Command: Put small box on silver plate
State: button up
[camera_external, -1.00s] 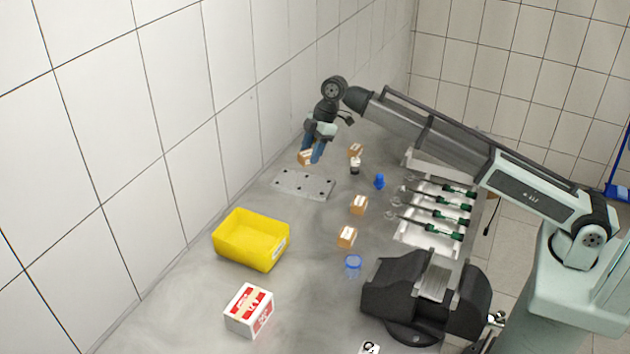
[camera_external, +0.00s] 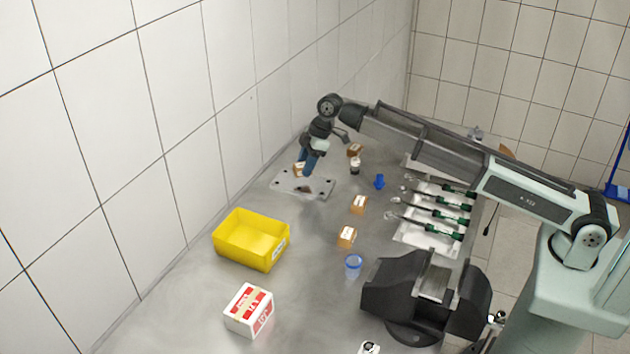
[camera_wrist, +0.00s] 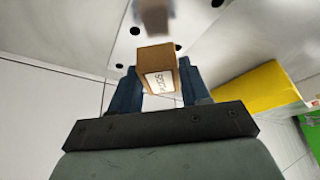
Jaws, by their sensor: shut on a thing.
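My gripper (camera_external: 306,163) is shut on a small brown cardboard box (camera_external: 298,170) with a white label. It holds the box low over the silver plate (camera_external: 318,188), a flat metal plate with dark holes. In the wrist view the small box (camera_wrist: 157,72) sits between my two blue fingers, tilted in the picture, with the silver plate (camera_wrist: 205,22) beyond it. I cannot tell whether the box touches the plate. Other small boxes stand on the table: one behind the plate (camera_external: 355,150), one to its right (camera_external: 359,204) and one nearer the camera (camera_external: 347,237).
A yellow bin (camera_external: 250,240) stands in front of the plate, and a red-and-white box (camera_external: 249,310) is nearer still. A blue cup (camera_external: 353,265), a blue part (camera_external: 379,181) and a small bottle (camera_external: 355,166) stand to the right. A white tray (camera_external: 415,240) holds several green-handled tools.

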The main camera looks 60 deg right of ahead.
jog(key=shift+f, duration=1.65)
jog(key=shift+f, duration=0.15)
jog(key=o, duration=1.1)
jog(key=shift+c, duration=0.2)
jog(key=v, duration=1.2)
jog(key=shift+o, duration=0.2)
